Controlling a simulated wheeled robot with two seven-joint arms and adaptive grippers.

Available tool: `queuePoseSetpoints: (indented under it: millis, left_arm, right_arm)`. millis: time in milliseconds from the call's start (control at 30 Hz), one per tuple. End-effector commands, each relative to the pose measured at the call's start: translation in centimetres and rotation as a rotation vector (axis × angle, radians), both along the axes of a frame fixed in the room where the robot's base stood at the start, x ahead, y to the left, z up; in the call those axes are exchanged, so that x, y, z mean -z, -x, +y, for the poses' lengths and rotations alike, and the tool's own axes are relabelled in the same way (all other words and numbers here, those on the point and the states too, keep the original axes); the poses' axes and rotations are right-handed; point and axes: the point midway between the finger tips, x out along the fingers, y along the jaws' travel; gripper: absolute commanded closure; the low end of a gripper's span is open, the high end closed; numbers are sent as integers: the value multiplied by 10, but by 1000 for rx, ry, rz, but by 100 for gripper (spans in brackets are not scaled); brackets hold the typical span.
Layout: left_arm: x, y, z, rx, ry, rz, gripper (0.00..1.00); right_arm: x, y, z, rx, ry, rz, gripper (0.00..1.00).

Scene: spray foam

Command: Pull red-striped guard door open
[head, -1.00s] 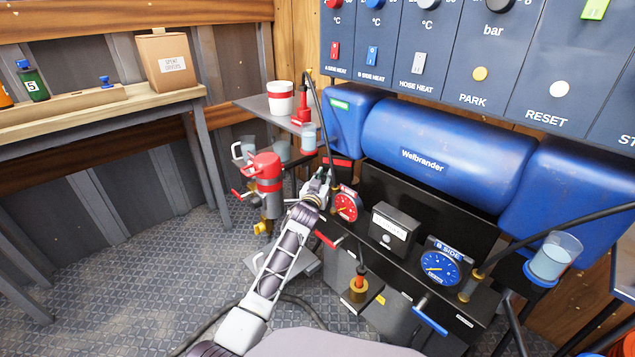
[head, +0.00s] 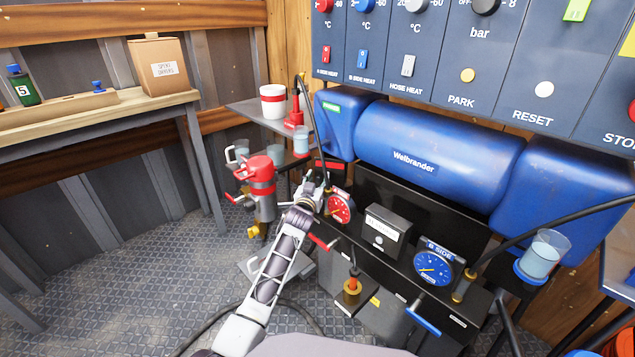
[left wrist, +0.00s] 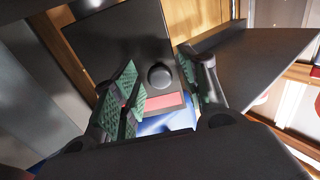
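My left gripper (head: 318,188) is beside the red gauge at the left end of the black machine in the head view. In the left wrist view its two green-padded fingers (left wrist: 158,88) are apart. A dark panel (left wrist: 115,40) with a round black knob (left wrist: 160,76) and a red strip (left wrist: 162,104) lies in front of them, and looks like the guard door. The knob appears between the fingers; I cannot tell whether they touch it. In the head view the door is mostly hidden behind the gripper and hose. My right gripper is not in view.
The red gauge (head: 340,207) and a red pump (head: 260,180) stand close to the gripper. A small shelf (head: 245,113) holds cups. A blue tank (head: 440,150) sits above the machine. A black hose (head: 314,125) hangs near the gripper. Open floor lies at left.

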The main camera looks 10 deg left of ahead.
Motion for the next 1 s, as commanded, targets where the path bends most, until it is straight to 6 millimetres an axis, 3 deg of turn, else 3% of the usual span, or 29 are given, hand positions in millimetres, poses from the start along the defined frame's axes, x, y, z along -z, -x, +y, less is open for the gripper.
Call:
queuePoseSetpoints:
  millis: [433,1000]
  left_arm:
    - [-13,0,1,-1,0,-1,57]
    - [-87,0,0,0,-1,-1,57]
  right_arm:
    - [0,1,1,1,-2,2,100]
    - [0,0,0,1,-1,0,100]
